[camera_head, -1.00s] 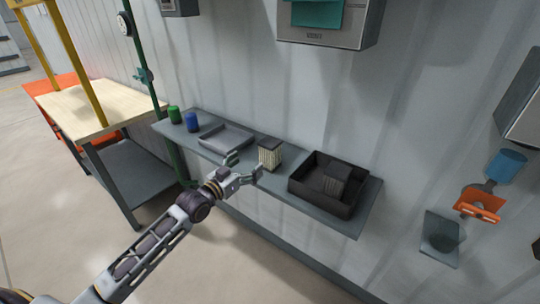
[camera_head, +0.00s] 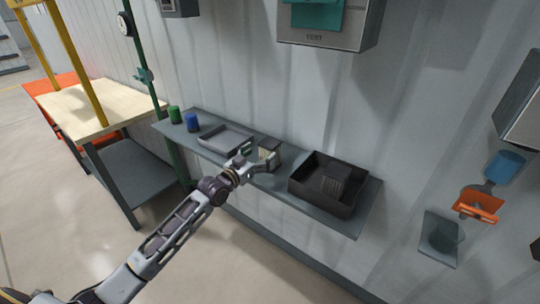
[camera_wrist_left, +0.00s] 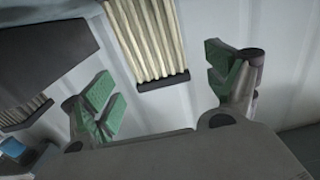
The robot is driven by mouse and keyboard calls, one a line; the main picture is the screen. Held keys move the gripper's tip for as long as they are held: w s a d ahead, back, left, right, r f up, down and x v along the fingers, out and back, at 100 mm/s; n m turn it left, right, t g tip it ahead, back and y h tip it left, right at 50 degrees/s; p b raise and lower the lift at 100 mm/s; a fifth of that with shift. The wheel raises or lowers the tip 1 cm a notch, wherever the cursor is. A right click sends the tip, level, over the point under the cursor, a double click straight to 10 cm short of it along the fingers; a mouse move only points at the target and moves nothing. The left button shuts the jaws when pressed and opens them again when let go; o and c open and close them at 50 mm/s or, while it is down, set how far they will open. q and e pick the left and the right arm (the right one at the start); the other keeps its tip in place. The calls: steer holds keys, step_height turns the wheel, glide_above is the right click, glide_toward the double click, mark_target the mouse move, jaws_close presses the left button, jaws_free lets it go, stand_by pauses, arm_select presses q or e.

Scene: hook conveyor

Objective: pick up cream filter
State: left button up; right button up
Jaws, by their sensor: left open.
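The cream filter (camera_head: 265,153) stands upright on the grey wall shelf, a pleated block with a dark top. My left gripper (camera_head: 258,157) is open, with its fingers close to the filter and partly covering it. In the left wrist view, the filter's cream pleats (camera_wrist_left: 150,40) show between and beyond the two green-padded fingers (camera_wrist_left: 160,90), with a dark edge. I cannot tell whether either finger touches it. My right gripper is not in view.
On the shelf (camera_head: 225,164), a black bin (camera_head: 322,205) holding a dark pleated piece (camera_head: 335,180) stands right of the filter. A shallow grey tray (camera_head: 222,140), a blue can (camera_head: 192,122) and a green can (camera_head: 175,114) are to its left. The wall is close behind.

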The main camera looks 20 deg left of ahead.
mark_target(264, 151)
arm_select(q)
steer(key=shift+w+d, duration=0.25)
steer(key=shift+w, duration=0.25)
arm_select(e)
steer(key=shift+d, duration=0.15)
arm_select(q)
steer(key=shift+w, duration=0.25)
steer(key=shift+p+x, duration=0.3)
steer(key=shift+x, duration=0.6)
steer(key=shift+w+d, duration=0.2)
steer(key=shift+w, duration=0.1)
steer(key=shift+x, duration=1)
steer(key=shift+w, duration=0.1)
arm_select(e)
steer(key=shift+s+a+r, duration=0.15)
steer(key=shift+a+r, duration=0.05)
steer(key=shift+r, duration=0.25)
